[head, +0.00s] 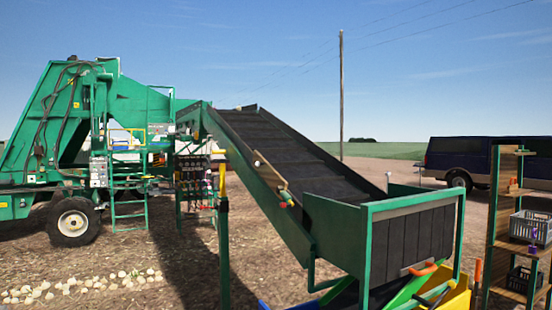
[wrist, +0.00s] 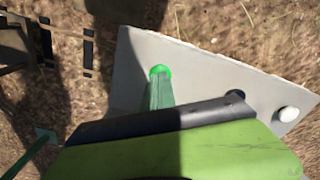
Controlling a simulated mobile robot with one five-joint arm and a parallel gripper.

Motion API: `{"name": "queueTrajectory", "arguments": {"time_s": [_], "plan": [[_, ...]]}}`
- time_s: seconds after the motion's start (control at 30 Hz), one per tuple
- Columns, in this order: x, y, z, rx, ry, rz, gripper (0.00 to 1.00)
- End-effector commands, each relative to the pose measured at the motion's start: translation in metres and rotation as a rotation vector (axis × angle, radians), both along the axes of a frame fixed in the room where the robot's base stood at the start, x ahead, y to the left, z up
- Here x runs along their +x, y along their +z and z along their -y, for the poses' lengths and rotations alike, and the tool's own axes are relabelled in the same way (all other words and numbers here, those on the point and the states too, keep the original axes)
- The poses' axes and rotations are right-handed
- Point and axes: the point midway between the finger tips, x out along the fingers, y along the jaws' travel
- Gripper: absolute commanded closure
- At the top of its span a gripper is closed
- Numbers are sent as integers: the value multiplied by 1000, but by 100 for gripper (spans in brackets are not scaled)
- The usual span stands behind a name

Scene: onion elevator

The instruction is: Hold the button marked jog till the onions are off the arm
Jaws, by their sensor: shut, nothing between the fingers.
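The elevator arm (head: 290,150) slopes down to the right in the head view, with a dark belt; I make out no onions on it. In the wrist view a pale panel (wrist: 135,60) carries a green button (wrist: 160,70), a dark round one (wrist: 237,94) and a white one (wrist: 288,114). No marking is legible, so I cannot tell which is jog. My gripper (wrist: 161,82) is shut and empty, its tip over the green button and covering part of it. I cannot tell whether it presses it. I cannot make out my gripper surely in the head view.
A green machine (head: 130,130) on wheels stands at the left. Several onions (head: 80,284) lie on the ground at lower left. A green-framed hopper (head: 366,250) is in front. A shelf (head: 503,200) with crates (head: 530,227) and a dark van (head: 475,158) are at right.

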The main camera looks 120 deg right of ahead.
Motion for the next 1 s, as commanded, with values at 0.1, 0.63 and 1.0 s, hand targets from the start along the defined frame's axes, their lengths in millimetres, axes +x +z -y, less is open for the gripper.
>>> {"name": "queueTrajectory", "arguments": {"time_s": [0.1, 0.63, 1.0], "plan": [[0, 0, 0, 0, 0, 0, 100], [0, 44, 0, 0, 0, 0, 100], [0, 70, 0, 0, 0, 0, 100]]}}
